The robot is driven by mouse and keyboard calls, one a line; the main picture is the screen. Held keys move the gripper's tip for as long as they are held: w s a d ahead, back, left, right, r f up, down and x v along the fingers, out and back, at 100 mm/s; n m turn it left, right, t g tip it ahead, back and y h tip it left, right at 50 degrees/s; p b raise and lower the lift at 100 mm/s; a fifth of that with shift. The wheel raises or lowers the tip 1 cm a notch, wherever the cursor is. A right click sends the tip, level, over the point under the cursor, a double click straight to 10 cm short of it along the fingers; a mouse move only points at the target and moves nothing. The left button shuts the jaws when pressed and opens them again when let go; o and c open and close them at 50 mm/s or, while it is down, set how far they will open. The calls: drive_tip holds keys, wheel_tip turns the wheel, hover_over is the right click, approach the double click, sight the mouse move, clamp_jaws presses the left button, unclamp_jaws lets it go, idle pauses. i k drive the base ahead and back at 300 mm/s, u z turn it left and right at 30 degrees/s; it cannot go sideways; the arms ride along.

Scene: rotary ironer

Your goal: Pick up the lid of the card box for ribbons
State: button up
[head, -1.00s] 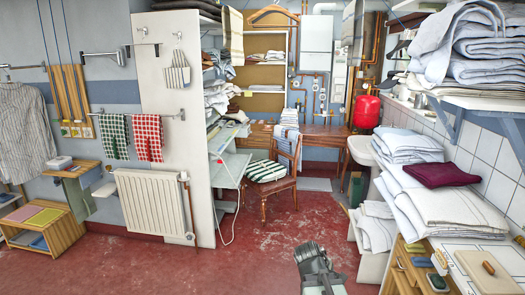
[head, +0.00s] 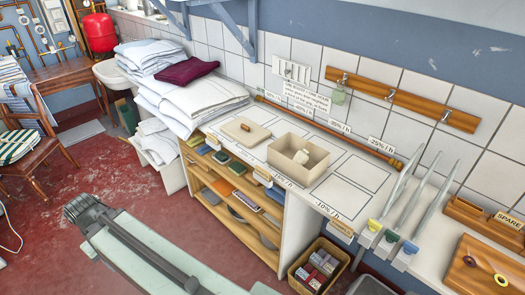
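The lid (head: 245,131) is a flat cream rectangle with a small brown knob. It lies on the white counter at the left of the open card box (head: 300,165), apart from it. The box is cream and holds a small pale object (head: 301,157). My gripper (head: 82,207) is at the lower left, over the red floor, well away from the lid and the counter. Its fingers are too small and dark to tell whether they are open or shut.
Folded white linens and a dark red cloth (head: 187,70) are stacked left of the lid. Shelves with small packets (head: 240,200) are below the counter. A basket (head: 319,266) stands on the floor. Grey levers (head: 400,185) stand at the right.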

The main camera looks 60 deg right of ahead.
sight(248, 133)
drive_tip(key=z, duration=1.75)
